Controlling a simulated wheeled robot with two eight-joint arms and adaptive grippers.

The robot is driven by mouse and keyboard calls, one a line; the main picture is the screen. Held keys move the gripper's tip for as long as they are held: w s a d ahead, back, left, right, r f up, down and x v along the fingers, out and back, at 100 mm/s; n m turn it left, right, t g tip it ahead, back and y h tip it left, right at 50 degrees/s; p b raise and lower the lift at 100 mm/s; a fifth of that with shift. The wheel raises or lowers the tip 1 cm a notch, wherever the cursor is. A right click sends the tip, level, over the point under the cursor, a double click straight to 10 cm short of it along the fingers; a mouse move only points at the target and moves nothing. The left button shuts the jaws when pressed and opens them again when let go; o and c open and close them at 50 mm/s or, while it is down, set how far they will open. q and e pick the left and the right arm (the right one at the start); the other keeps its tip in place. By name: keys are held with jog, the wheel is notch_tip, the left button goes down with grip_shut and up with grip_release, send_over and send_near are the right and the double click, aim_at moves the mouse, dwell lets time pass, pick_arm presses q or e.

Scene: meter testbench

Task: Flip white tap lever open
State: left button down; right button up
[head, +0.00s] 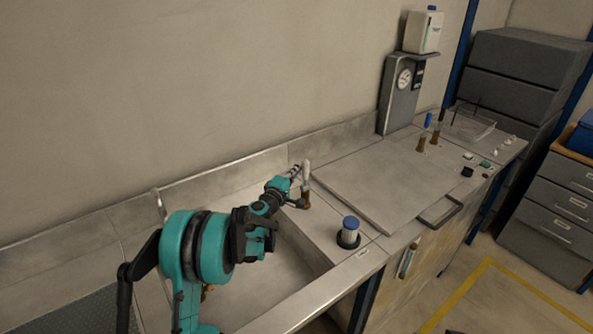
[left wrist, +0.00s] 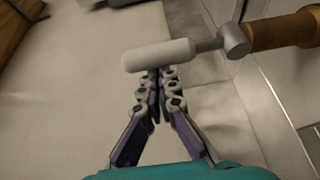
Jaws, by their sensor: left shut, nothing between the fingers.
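The white tap lever (head: 306,169) stands upright above its brass tap body (head: 305,199) at the back right corner of the sink. In the left wrist view the white lever (left wrist: 160,54) lies across the picture, with a grey metal stem joining it to the brass body (left wrist: 285,30) at the right. My left gripper (head: 295,171) is shut and empty, close beside the lever. In the left wrist view its fingertips (left wrist: 157,76) sit just by the lever's white sleeve; I cannot tell whether they touch it. My right gripper is not in view.
A blue-handled tap (head: 428,120) stands farther right on the bench. A flat metal panel (head: 385,178) with a handle lies right of the white tap. A blue-topped cylinder (head: 350,230) stands in front. A gauge stand (head: 400,95) is at the back. The sink basin is empty.

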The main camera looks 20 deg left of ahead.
pick_arm(q)
jog(key=shift+s+d, duration=0.25)
jog(key=shift+d, duration=0.05)
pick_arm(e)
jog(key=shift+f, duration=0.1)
pick_arm(q)
jog(key=s+d+f+b, duration=0.3)
jog(key=s+d+b, duration=0.1)
jog(key=d, duration=0.1)
jog(key=shift+s+d, duration=0.3)
jog(key=shift+d, duration=0.05)
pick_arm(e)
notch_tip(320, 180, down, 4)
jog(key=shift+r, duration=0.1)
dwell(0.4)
pick_arm(q)
jog(key=shift+s+d+f, duration=0.1)
jog(key=shift+d, duration=0.1)
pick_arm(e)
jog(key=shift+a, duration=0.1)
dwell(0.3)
